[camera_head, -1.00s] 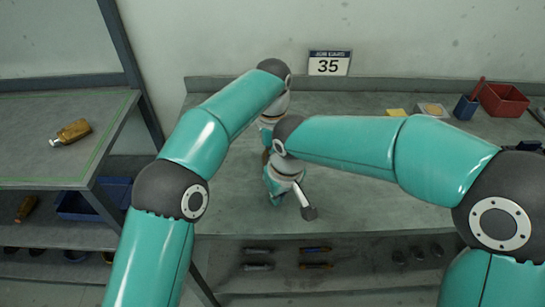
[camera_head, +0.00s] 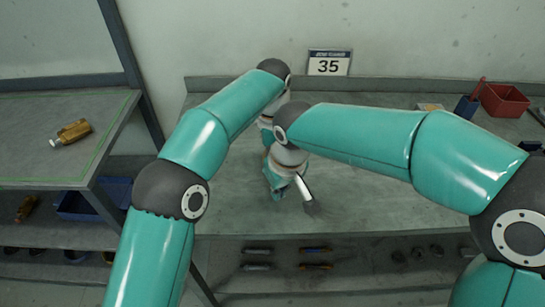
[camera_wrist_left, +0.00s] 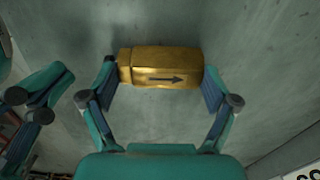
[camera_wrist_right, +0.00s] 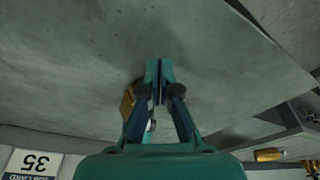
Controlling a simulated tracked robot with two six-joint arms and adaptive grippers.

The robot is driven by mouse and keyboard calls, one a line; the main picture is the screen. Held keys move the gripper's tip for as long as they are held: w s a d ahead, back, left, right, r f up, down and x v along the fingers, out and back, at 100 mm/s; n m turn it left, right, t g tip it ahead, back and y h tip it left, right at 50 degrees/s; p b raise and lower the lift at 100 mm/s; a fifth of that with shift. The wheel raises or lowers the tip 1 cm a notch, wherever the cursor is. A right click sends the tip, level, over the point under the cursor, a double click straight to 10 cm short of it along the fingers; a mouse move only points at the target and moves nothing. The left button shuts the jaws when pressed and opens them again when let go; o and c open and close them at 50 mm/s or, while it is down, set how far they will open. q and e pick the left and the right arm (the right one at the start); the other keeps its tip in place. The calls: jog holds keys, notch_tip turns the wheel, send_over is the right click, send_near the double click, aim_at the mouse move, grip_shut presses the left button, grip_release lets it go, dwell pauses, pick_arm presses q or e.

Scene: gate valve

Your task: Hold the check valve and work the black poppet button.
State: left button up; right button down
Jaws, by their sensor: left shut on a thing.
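The brass check valve (camera_wrist_left: 160,66), with a dark arrow on its side, lies across my left gripper (camera_wrist_left: 160,78) in the left wrist view. The left fingers are shut on its two ends. In the right wrist view my right gripper (camera_wrist_right: 158,68) has its fingertips together, and part of the valve (camera_wrist_right: 128,100) shows just left of them, partly hidden behind a finger. The right gripper (camera_head: 275,188) also shows over the bench in the head view, where my arms hide the valve and most of the left gripper. I cannot make out the black poppet button.
The grey bench (camera_head: 390,205) is mostly clear at the front. Another brass fitting (camera_head: 72,132) lies on the left side shelf (camera_head: 40,165). A sign reading 35 (camera_head: 329,63) is behind.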

jog(key=shift+r, duration=1.95)
pick_arm(q)
jog(key=o, duration=1.1)
jog(key=shift+c, duration=0.2)
jog(key=shift+r, duration=0.1)
